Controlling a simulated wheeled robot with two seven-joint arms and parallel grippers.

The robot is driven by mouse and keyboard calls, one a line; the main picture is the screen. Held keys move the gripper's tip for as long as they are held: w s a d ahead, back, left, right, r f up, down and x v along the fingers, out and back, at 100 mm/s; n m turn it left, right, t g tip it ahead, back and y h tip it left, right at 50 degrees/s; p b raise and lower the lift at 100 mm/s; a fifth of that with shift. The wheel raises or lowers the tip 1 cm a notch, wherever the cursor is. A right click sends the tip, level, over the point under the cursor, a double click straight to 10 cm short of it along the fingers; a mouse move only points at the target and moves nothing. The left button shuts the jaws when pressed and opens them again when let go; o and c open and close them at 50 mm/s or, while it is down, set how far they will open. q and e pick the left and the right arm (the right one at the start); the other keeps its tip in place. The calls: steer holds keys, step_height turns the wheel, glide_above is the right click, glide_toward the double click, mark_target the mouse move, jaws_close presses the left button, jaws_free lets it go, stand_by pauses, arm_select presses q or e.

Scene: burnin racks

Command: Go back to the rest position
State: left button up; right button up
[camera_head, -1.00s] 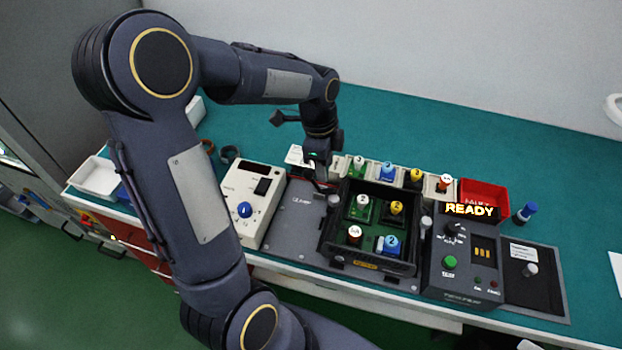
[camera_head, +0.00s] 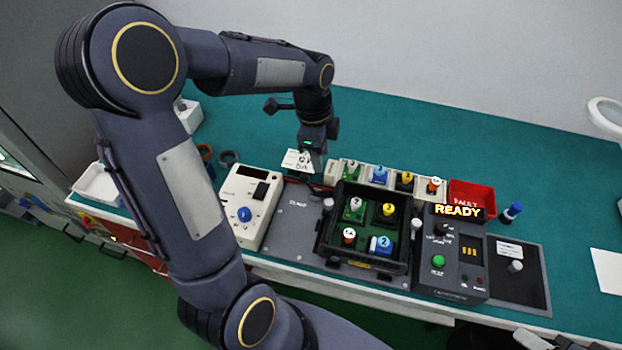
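My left arm comes in from the left and reaches over the bench. Its gripper (camera_head: 312,158) hangs above the back edge of the grey plate, left of the row of numbered parts. The gripper is small here, and a white label card behind it makes its fingers hard to read, so I cannot tell whether it is open or shut. The black rack (camera_head: 330,245) holds several numbered parts with green, yellow, red and blue colours. My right gripper is not clearly in view.
A white box with a blue knob (camera_head: 244,214) stands left of the rack. The tester showing READY (camera_head: 455,265) stands to its right, with a red bin (camera_head: 484,193) behind. A white tray (camera_head: 97,186) sits at the left.

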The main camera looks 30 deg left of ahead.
arm_select(q)
steer(key=s+d+r+n+t+h, duration=0.1)
steer(key=s+d+r+n+t, duration=0.1)
steer(key=s+n, duration=0.6)
steer(key=s+d+r+n+t+h, duration=0.1)
steer(key=s+d+r+n+t, duration=0.2)
steer(key=s+n, duration=0.5)
steer(key=shift+s+d+r, duration=0.35)
steer(key=shift+s+d, duration=0.3)
steer(key=shift+s, duration=0.6)
